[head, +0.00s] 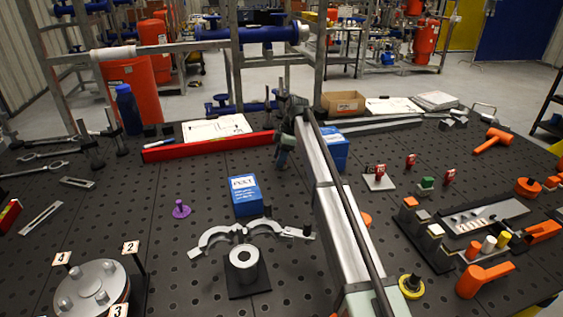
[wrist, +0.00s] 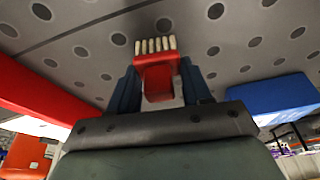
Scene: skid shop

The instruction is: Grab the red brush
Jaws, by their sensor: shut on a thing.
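The red brush (wrist: 157,73) shows in the wrist view, with a row of pale bristles at its far end. My gripper (wrist: 160,88) has its two dark blue fingers on either side of the brush and is shut on it. The perforated table top lies behind the bristles; I cannot tell whether they touch it. In the head view my gripper (head: 283,155) is at the middle back of the table, mostly hidden by my own arm. I cannot make out the brush there.
A long red level (head: 207,146) lies left of my gripper. A blue box (head: 333,152) stands close on the right, partly behind my arm. Another blue box (head: 246,196) and a purple knob (head: 181,209) are nearer the front. Papers (head: 217,127) lie behind the level.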

